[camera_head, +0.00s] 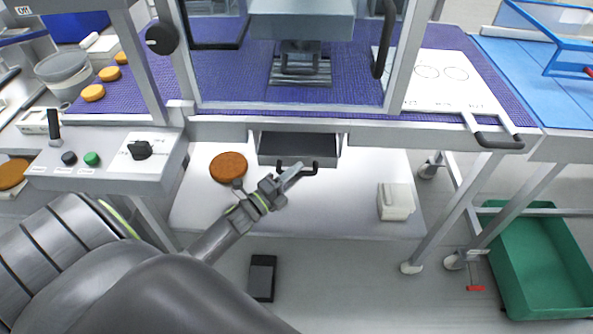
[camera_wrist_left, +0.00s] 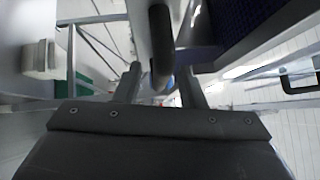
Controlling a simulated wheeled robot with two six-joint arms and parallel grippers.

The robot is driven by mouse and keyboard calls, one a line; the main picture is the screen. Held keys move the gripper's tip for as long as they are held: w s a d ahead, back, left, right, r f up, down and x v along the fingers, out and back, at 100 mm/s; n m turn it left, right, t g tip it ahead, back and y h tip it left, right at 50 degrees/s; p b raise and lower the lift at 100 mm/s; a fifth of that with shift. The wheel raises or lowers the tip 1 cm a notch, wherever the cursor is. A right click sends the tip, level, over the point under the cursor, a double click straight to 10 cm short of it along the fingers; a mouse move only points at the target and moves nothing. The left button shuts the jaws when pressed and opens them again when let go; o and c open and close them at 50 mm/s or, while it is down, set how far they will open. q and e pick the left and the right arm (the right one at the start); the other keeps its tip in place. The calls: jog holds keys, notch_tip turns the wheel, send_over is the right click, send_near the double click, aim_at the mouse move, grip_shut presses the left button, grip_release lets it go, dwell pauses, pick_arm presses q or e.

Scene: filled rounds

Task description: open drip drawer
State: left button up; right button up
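The drip drawer (camera_head: 297,147) is a dark grey box with pale sides under the front edge of the purple-topped machine table. I cannot tell how far out it is. Its black bar handle (camera_head: 312,170) is on its front. My left gripper (camera_head: 290,178) is at the handle, just below the drawer front. In the left wrist view, the two fingers (camera_wrist_left: 160,88) stand apart, with a dark bar, likely the handle (camera_wrist_left: 160,45), between them. The fingers do not look closed on it. My right gripper is in neither view.
A brown round (camera_head: 228,167) lies on the white lower shelf (camera_head: 350,215), left of the drawer. A white container (camera_head: 396,201) stands on that shelf to the right. A control box (camera_head: 110,155) with knobs is at left. A green crate (camera_head: 540,260) stands at far right.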

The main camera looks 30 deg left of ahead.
pick_arm(q)
jog(key=shift+w+d+r, duration=0.1)
jog(key=shift+w+d, duration=0.05)
jog(key=shift+w, duration=0.3)
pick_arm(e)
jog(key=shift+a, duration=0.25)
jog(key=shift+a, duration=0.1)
pick_arm(q)
grip_shut()
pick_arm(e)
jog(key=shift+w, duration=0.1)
pick_arm(q)
jog(key=shift+s, duration=0.1)
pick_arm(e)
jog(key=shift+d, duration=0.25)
